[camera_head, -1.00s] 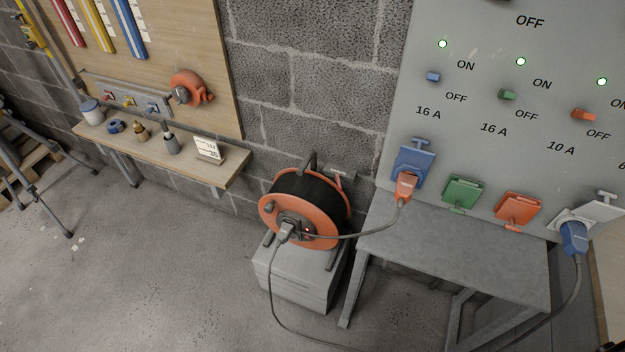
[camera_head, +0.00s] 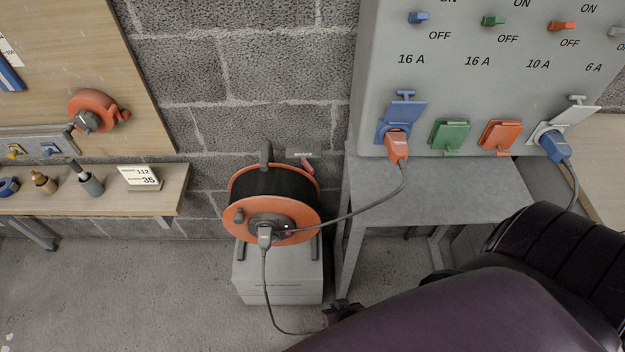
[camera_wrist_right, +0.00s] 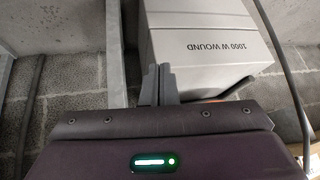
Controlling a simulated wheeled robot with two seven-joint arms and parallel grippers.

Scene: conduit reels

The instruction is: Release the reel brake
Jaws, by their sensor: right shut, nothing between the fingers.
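The cable reel (camera_head: 272,200) has orange flanges and a dark wound core, and stands upright on a grey box (camera_head: 278,275). The small red brake lever (camera_head: 308,166) sits at the reel's upper right, by a plate marked BRAKE (camera_head: 301,154) on the wall. My right gripper (camera_head: 340,311) is low in the head view, below and right of the box, apart from the lever. In the right wrist view its fingers (camera_wrist_right: 157,82) are together and empty, in front of the box. The lever does not show there. My left gripper is not in view.
An orange plug (camera_head: 396,147) sits in the blue socket, its cable running to the reel. A grey table (camera_head: 430,185) stands right of the reel. A wooden shelf (camera_head: 120,205) is at left. My right arm covers the lower right; floor at lower left is clear.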

